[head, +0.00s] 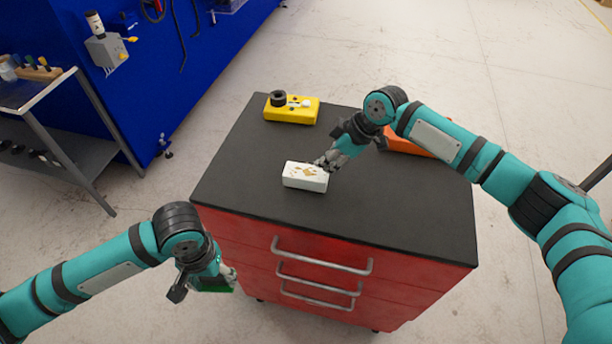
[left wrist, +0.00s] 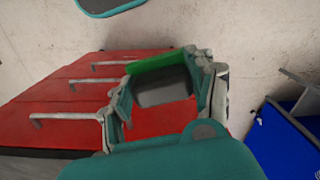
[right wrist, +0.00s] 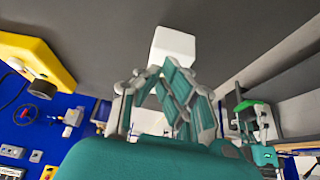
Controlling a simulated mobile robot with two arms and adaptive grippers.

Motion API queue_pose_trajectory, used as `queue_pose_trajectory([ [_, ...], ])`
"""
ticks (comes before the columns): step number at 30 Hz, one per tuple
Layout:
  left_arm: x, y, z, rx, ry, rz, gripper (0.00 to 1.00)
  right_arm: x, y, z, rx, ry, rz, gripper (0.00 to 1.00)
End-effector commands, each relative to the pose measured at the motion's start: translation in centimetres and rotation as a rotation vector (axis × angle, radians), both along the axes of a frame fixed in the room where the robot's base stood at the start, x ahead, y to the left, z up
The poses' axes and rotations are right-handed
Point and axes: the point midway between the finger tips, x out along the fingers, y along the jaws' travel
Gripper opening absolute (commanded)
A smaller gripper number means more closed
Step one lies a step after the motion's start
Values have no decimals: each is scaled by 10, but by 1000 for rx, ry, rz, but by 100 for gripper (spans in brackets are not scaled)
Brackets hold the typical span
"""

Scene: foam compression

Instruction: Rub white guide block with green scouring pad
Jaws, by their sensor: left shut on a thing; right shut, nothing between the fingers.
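The white guide block (head: 304,180) lies on the black top of the red cabinet, with brown stains on its upper face. It also shows in the right wrist view (right wrist: 173,46), just beyond the fingertips. My right gripper (head: 327,163) is shut and empty, its fingertips at the block's back right edge; I cannot tell if they touch it. My left gripper (head: 222,280) is shut on the green scouring pad (left wrist: 156,66), in front of the cabinet's left front corner and apart from the block. In the head view the pad is mostly hidden by the fingers.
A yellow block (head: 291,111) with a black ring and small parts sits at the back left of the black top (head: 400,215). An orange thing (head: 403,146) is partly hidden behind my right arm. Drawer handles (head: 320,258) stick out in front. The top's front is clear.

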Motion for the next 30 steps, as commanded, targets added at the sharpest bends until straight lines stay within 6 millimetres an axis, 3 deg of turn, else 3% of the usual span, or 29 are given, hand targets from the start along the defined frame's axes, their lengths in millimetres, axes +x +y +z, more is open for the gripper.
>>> queue_pose_trajectory([
  [17, 0, 0, -3, 0, 0, 0, 31, 0, 0, -8, 0, 0, 0, 0],
  [30, 0, 0, 28, 0, 0, 0, 31, 0, 0, 26, 1, 0, 0, 0],
])
